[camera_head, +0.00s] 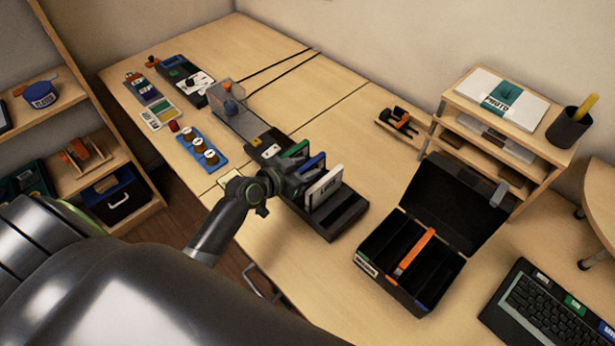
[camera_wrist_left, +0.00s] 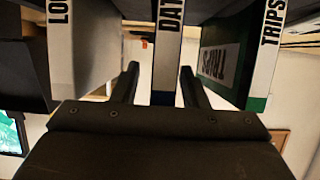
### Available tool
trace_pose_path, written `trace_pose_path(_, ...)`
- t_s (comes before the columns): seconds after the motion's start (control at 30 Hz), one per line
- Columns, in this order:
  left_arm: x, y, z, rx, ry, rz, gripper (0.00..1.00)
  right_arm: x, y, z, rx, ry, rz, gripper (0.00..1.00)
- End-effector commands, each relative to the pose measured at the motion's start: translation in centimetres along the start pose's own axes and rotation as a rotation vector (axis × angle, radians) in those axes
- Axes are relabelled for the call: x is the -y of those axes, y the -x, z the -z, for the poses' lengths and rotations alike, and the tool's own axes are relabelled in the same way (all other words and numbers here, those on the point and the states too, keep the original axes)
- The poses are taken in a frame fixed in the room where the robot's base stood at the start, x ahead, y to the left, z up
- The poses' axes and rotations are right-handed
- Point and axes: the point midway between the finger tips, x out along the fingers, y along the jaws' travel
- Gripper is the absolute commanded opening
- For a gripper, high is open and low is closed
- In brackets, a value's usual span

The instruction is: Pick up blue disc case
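The blue disc case (camera_head: 314,161) stands upright in a dark rack (camera_head: 345,215), between a green case (camera_head: 296,148) and a white case (camera_head: 326,187). In the left wrist view the blue case (camera_wrist_left: 167,60) shows a spine lettered "DAT" with a blue end. My left gripper (camera_wrist_left: 160,80) is open, with one finger on each side of this spine. A gap shows between the left finger and the case. In the head view my left gripper (camera_head: 284,183) is at the near side of the cases, its fingertips partly hidden. My right gripper is not in view.
In the left wrist view, the white case (camera_wrist_left: 62,45) and green case (camera_wrist_left: 228,60) flank the fingers. An open black box (camera_head: 395,285) with an orange divider stands right of the rack. A keyboard (camera_head: 545,310) and wooden shelf unit (camera_head: 490,140) are further right.

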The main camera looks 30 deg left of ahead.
Motion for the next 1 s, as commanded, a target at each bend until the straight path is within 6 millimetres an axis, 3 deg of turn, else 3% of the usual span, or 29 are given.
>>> trace_pose_path(0.07,0.0,0.0,0.0,0.0,0.0,0.0,0.39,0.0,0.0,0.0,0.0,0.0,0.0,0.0)
trace_pose_path(0.37,0.0,0.0,0.0,0.0,0.0,0.0,0.0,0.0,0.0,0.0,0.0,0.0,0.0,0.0)
trace_pose_path(0.77,0.0,0.1,0.2,-0.001,-0.001,0.0,0.0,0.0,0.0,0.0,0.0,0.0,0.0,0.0)
trace_pose_path(1.0,0.0,1.3,3.2,-0.004,-0.005,0.0,0.0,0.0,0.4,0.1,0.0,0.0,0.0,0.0)
